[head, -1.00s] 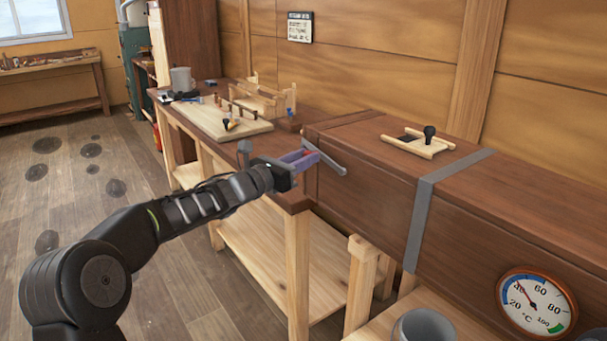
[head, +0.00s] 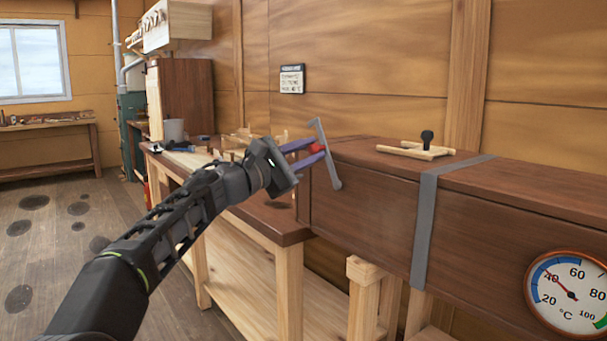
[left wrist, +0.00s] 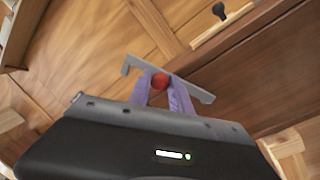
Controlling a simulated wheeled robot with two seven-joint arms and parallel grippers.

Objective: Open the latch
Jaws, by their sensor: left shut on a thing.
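The latch is a flat grey bar (head: 330,170) with a red knob (head: 318,148), at the left end of the long brown wooden box (head: 375,192). In the head view the bar stands steeply, leaning a little, with its top end above the box top. My left gripper (head: 315,149) is shut on the red knob, its two purple fingers on either side of it. The left wrist view also shows the knob (left wrist: 160,80) between the fingers and the grey bar (left wrist: 195,91) just beyond them. My right gripper is out of view.
A workbench (head: 262,222) with tools stands left of the box. A wooden slide with a black knob (head: 427,137) lies on the box top, a grey strap (head: 424,215) wraps the box, and a round thermometer (head: 570,295) is at the lower right. Open floor lies to the left.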

